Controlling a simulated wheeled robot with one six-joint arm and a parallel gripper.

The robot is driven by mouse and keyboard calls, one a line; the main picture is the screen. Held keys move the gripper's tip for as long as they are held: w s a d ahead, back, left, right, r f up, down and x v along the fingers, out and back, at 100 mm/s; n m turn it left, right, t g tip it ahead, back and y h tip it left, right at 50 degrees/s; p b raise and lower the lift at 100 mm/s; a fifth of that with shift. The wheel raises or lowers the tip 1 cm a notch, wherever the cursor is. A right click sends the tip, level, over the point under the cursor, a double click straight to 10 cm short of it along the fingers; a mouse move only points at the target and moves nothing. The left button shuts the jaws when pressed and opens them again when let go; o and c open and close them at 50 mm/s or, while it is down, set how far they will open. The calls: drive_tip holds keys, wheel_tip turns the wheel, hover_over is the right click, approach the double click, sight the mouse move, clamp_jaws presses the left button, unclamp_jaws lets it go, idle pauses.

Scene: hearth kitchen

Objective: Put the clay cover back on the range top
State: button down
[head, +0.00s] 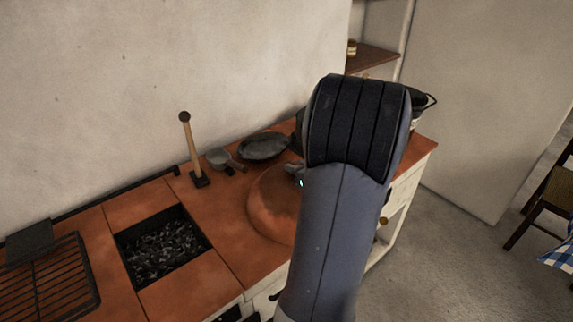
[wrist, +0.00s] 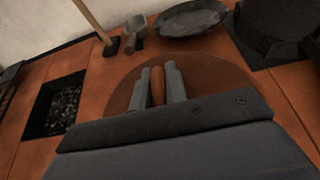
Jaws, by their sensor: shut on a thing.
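The clay cover (head: 270,205) is a round, orange-brown dome at the right part of the range top (head: 160,205), partly hidden by my arm. It also shows in the wrist view (wrist: 215,78) as a wide disc under my fingers. My gripper (wrist: 158,84) is shut on the cover's upright clay handle; in the head view only a bit of the gripper (head: 296,172) shows beside my arm. I cannot tell whether the cover touches the surface. The range top has a square opening with dark coals (head: 162,248), uncovered, left of the cover.
A wooden-handled mallet (head: 190,150), a small scoop (head: 222,160) and a dark pan (head: 264,146) stand along the back, behind the cover. A black pot (wrist: 275,30) is at the back right. A grill rack (head: 48,275) lies left of the coals.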

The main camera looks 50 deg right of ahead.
drive_tip(key=w, duration=0.4)
drive_tip(key=shift+d+r, duration=0.1)
drive_tip(key=shift+d, duration=0.1)
drive_tip(key=shift+f, duration=0.75)
drive_tip(key=shift+f, duration=0.15)
drive_tip(key=c, duration=1.4)
unclamp_jaws()
drive_tip(key=shift+s+b, duration=0.1)
drive_tip(key=shift+b, duration=0.2)
drive_tip(key=shift+c, duration=0.2)
